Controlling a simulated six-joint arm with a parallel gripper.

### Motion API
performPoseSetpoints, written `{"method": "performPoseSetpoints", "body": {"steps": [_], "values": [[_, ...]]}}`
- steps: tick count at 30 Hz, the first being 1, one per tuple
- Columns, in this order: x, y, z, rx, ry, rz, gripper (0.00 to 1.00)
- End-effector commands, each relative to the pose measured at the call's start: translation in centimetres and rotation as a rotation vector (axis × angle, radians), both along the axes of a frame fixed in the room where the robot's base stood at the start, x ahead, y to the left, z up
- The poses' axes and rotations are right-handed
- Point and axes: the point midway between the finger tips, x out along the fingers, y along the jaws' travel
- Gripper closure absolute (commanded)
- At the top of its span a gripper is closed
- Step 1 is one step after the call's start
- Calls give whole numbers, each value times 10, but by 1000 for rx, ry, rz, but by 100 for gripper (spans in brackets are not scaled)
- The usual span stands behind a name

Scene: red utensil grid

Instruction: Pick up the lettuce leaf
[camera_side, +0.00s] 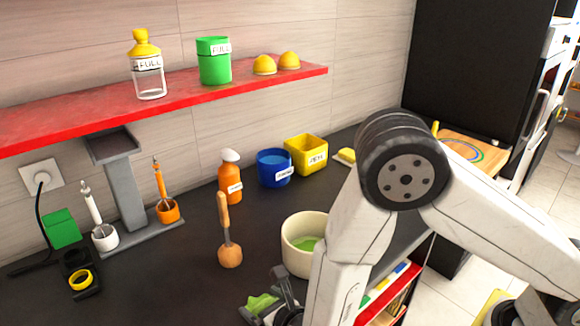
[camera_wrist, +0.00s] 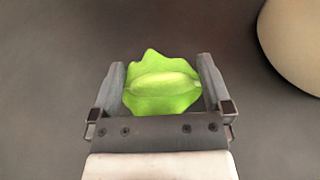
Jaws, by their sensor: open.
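The lettuce leaf (camera_wrist: 163,84) is bright green with a wavy edge and a paler rib. In the wrist view it lies between the two fingers of my gripper (camera_wrist: 161,80), with small gaps showing at the sides. My gripper is open. In the side view the leaf (camera_side: 262,303) shows at the bottom, on the dark counter, with my gripper (camera_side: 277,296) right over it. The gripper hides part of the leaf, and I cannot tell the exact height of the fingers above the counter.
A cream bowl (camera_side: 291,243) with something green inside stands close behind; its side shows at the wrist view's upper right (camera_wrist: 297,45). A wooden-handled utensil (camera_side: 225,232), an orange bottle (camera_side: 229,180), a blue pot (camera_side: 273,170) and a yellow box (camera_side: 306,156) stand further back.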

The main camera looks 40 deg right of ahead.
Motion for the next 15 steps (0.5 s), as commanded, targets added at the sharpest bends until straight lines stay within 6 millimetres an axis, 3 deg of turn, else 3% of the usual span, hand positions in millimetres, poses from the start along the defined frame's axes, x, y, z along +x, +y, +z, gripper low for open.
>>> {"method": "performPoseSetpoints", "body": {"steps": [5, 13, 14, 15], "values": [[0, 0, 0, 0, 0, 0, 0], [0, 0, 0, 0, 0, 0, 86], [0, 0, 0, 0, 0, 0, 94], [0, 0, 0, 0, 0, 0, 94]]}}
